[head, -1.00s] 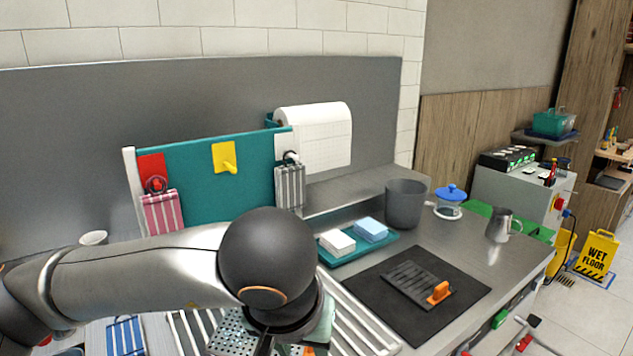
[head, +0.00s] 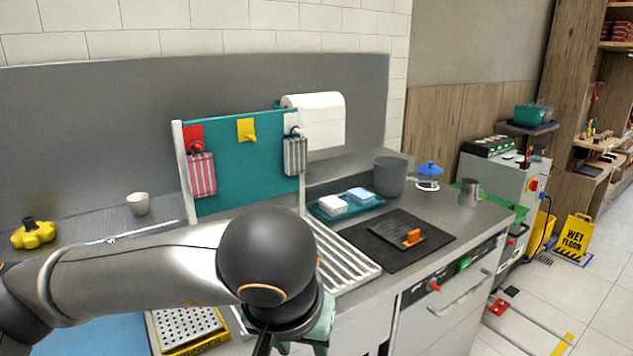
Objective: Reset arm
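My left arm reaches in from the left across the lower part of the head view. Its wrist ends low in the middle, and part of the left gripper (head: 318,330) shows there as a greenish piece at the bottom edge. Its fingertips are hidden or out of frame, so I cannot tell whether it is open or holds anything. It appears in front of the counter near the white slatted rack (head: 345,262). My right arm and gripper are not in view.
A perforated tray (head: 188,326) lies at lower left. A yellow knobbed object (head: 34,234) and white cup (head: 138,204) stand at left. A teal board (head: 238,178) holds hanging cloths. A black mat (head: 375,251), grey bin (head: 390,177) and metal pitcher (head: 469,192) are right.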

